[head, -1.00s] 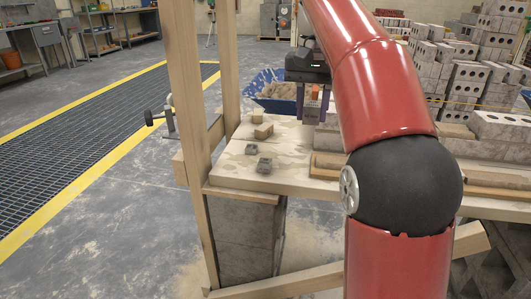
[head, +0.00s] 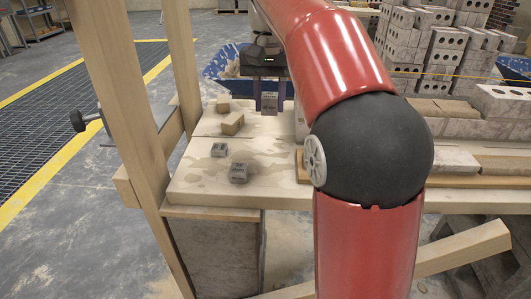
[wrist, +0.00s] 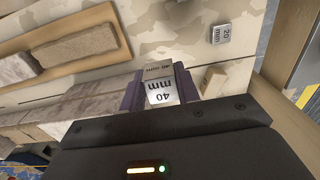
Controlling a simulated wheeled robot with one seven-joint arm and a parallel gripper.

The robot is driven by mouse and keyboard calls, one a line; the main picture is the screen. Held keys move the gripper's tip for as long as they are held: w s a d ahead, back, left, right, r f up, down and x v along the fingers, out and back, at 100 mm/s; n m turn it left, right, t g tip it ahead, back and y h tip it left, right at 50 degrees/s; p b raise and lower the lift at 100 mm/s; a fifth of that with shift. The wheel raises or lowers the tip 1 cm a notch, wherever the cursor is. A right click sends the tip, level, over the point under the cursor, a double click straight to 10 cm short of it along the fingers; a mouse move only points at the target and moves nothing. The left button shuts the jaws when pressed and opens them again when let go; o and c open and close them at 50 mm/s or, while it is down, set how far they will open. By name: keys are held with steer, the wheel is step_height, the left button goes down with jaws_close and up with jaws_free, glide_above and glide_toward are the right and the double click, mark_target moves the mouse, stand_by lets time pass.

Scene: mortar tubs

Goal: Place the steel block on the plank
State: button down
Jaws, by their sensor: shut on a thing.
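My gripper (head: 269,104) is shut on a steel block marked "40 mm" (wrist: 161,93). The block also shows between the fingers in the head view (head: 270,102). My gripper holds it over the far part of the pale, mortar-stained plank (head: 275,190); whether the block touches the plank I cannot tell. One block marked "20 mm" (wrist: 220,33) shows in the wrist view.
Wooden uprights (head: 120,110) stand at the left. Brickwork (head: 450,123) lies to the right. A blue tub (head: 222,66) stands behind. Bare plank lies around the grey blocks.

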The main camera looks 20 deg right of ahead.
mark_target(269, 156)
step_height(269, 156, down, 11)
steer(key=b, duration=0.3)
steer(key=shift+f, duration=0.2)
steer(key=shift+f, duration=0.1)
steer(key=c, duration=1)
jaws_free()
steer(key=shift+c, duration=0.2)
step_height(269, 156, up, 12)
steer(key=p, duration=0.4)
steer(key=s+f+n+t, duration=0.1)
steer(key=s+f+t, duration=0.1)
steer(key=s+f, duration=0.6)
steer(key=s+f+n+t, duration=0.2)
steer(key=s+f, duration=0.6)
steer(key=s, duration=0.6)
steer(key=shift+s+n+t, duration=0.3)
steer(key=shift+s+t, duration=0.05)
steer(key=shift+t, duration=0.45)
